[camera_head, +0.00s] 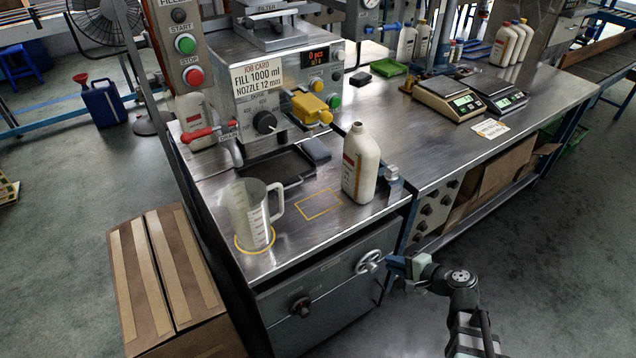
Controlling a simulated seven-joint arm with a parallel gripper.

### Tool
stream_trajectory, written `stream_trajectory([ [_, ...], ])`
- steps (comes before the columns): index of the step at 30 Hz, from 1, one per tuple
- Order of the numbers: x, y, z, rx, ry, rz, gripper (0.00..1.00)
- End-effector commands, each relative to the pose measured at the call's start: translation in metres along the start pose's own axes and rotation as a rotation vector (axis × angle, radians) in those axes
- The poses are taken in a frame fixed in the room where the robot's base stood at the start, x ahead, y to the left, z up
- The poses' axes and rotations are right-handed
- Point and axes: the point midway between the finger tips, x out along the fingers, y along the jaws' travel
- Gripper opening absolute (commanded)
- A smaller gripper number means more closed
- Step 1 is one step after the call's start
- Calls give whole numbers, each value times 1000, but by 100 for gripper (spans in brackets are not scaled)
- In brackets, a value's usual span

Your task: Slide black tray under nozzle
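The black tray (268,172) lies flat on the steel bench in front of the filling machine (262,85). A thin handle-like part sticks out at its front right. A dark grey block (316,150) stands beside its right end. The nozzle itself is hard to make out; a yellow fitting (310,106) and a red-handled drain lever (205,133) show on the machine's front. My gripper (390,268) is low, in front of the bench, beside the handwheel (369,262) and well away from the tray. Its fingers are too small to tell open from shut.
A clear measuring jug (250,212) stands on a yellow ring at the bench's front left. A white bottle (361,165) stands right of an empty yellow-marked rectangle (320,204). Scales (448,100) stand farther right. A cardboard box (165,280) sits on the floor left.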

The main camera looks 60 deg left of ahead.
Motion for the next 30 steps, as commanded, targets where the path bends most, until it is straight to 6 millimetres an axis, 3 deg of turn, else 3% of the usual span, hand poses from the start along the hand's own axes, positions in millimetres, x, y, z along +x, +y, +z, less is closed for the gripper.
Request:
stream_trajectory([
  [1,9,-24,8,-4,-16,-35,14],
  [6,36,-95,34,-4,-73,-126,14],
  [12,77,-153,55,-22,-146,-131,14],
  [24,164,-218,77,-94,-231,26,14],
  [30,188,-234,84,-117,-242,87,14],
])
